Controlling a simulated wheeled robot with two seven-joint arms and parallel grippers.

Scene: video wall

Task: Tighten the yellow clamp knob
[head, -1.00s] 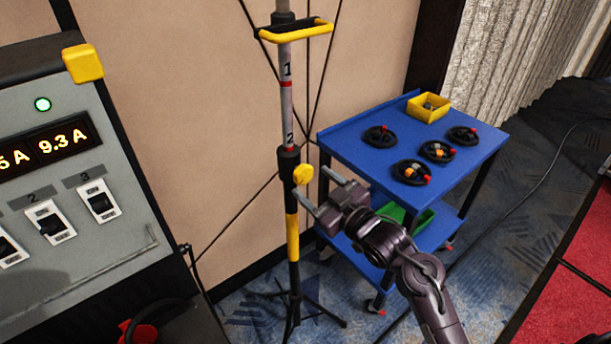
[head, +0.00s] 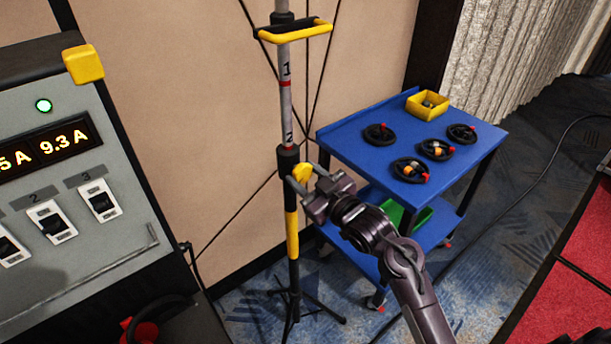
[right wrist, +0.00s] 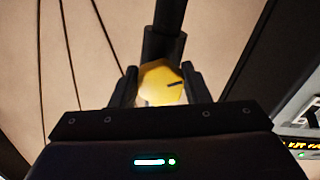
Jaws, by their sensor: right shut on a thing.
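The yellow clamp knob (head: 302,173) sits on the side of the upright stand pole (head: 287,108), just below its black collar. My right gripper (head: 299,182) is at the knob, with its two fingers on either side of it and shut on it. In the right wrist view the knob (right wrist: 161,84) shows between the two dark fingers, with a dark line on its face and the black pole behind it. The fingers hide part of the knob in the head view. My left gripper is not in view.
A yellow handle (head: 296,32) is on the upper pole. A blue cart (head: 352,142) with cable coils and a yellow bin (head: 428,105) stands to the right. A grey control panel (head: 70,170) with switches is at the left. The stand's black tripod legs (head: 294,306) spread on the carpet.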

